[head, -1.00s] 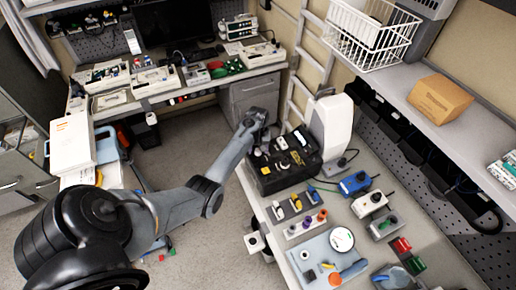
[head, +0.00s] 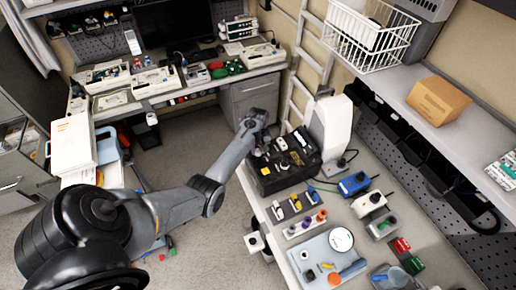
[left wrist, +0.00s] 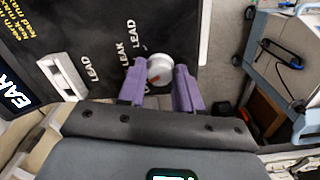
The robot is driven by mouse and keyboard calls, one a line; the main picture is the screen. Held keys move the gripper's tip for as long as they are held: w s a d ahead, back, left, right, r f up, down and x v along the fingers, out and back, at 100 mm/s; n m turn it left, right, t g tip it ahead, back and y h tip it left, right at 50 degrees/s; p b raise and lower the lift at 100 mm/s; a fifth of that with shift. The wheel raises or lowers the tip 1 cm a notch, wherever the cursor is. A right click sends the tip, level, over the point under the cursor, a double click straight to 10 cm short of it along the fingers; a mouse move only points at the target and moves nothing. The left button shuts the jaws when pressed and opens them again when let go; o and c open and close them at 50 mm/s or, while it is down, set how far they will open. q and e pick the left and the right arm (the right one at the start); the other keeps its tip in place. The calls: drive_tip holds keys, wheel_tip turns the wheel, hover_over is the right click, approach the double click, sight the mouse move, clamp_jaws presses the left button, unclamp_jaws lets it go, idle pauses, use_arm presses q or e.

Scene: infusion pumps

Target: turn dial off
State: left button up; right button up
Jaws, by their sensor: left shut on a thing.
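A black panel box (head: 268,183) with white and yellow knobs and switches on top stands at the far left end of the right bench. In the left wrist view its black face (left wrist: 95,30) carries the words "LEAD" and "LEAK". A round white dial (left wrist: 159,65) with a red mark sits near the face's edge. My left gripper (left wrist: 161,74) has its purple fingers shut on the dial, one on each side. In the head view this gripper (head: 258,146) is at the box's left edge, and the dial is hard to make out. My right gripper is not in view.
A white rocker switch (left wrist: 62,76) lies left of the dial on the same face. A tall white device (head: 329,130) stands behind the box. Small switch blocks and a blue box (head: 354,184) lie on the bench nearer me. Open floor lies left of the bench.

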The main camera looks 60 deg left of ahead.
sight(258, 151)
use_arm(q)
drive_tip(key=n+p, duration=0.2)
drive_tip(key=n, duration=0.2)
drive_tip(key=shift+r, duration=0.15)
drive_tip(key=shift+n+p, duration=0.55)
drive_tip(key=shift+n, duration=1.35)
drive_tip(key=o, duration=1)
drive_tip(key=shift+r+p, duration=0.35)
drive_tip(key=shift+r, duration=4.9)
